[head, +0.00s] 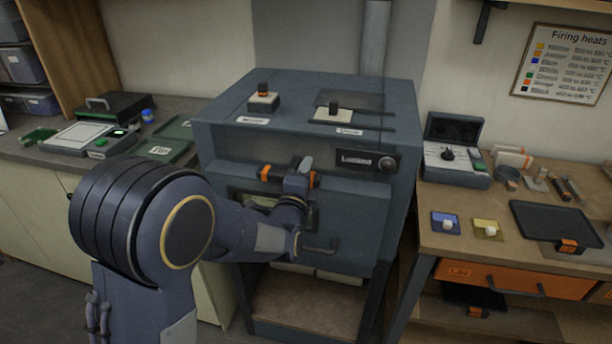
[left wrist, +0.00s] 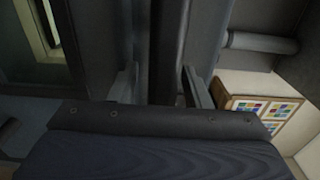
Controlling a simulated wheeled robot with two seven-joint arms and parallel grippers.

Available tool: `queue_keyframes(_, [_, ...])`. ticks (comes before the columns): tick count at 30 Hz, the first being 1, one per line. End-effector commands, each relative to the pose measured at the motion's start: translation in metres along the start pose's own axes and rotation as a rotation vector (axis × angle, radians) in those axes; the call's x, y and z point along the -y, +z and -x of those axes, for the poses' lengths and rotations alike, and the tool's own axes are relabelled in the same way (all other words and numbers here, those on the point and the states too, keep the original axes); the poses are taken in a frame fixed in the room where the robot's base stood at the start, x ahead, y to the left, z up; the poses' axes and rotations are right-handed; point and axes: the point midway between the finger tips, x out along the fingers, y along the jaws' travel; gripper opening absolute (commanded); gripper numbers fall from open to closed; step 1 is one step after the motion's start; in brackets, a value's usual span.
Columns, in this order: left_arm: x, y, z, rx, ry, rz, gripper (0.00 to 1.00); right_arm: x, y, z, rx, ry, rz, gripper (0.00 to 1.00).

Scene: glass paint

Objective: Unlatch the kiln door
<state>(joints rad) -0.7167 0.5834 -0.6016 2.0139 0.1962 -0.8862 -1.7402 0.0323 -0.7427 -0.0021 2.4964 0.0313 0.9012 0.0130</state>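The kiln (head: 355,215) is a blue-grey box standing in the middle of the head view. Its front door has a small window (head: 255,200), partly behind my arm, and a dark horizontal bar with orange bands (head: 266,173) above it. My left gripper (head: 297,178) is at this bar, in front of the door. In the left wrist view, the fingers of my left gripper (left wrist: 165,88) stand apart with a dark bar (left wrist: 169,45) between them; firm contact on both sides does not show. A lower door handle (head: 321,247) also shows. My right gripper is out of view.
Small blocks (head: 263,101) stand on the kiln top. A wooden bench (head: 470,235) with a controller box (head: 453,150) and a black tray (head: 555,227) is close on the right. A left counter (head: 40,160) carries boxes and lids. Floor beside the left cabinet is clear.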

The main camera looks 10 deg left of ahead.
Motion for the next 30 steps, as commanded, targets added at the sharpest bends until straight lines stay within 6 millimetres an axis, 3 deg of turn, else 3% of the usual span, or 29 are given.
queue_keyframes(7, [0.000, 0.000, 0.007, 0.000, -0.001, 0.003, 0.44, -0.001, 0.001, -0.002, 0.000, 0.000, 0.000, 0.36])
queue_keyframes(15, [0.000, -0.001, 0.052, -0.002, -0.001, 0.004, 0.44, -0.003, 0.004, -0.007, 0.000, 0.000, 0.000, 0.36])
queue_keyframes(21, [0.000, 0.000, 0.074, -0.001, 0.000, 0.002, 0.44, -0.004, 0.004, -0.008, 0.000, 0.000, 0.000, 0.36])
queue_keyframes(30, [0.000, 0.000, 0.078, 0.001, -0.001, 0.001, 0.44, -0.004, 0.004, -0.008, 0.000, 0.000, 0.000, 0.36])
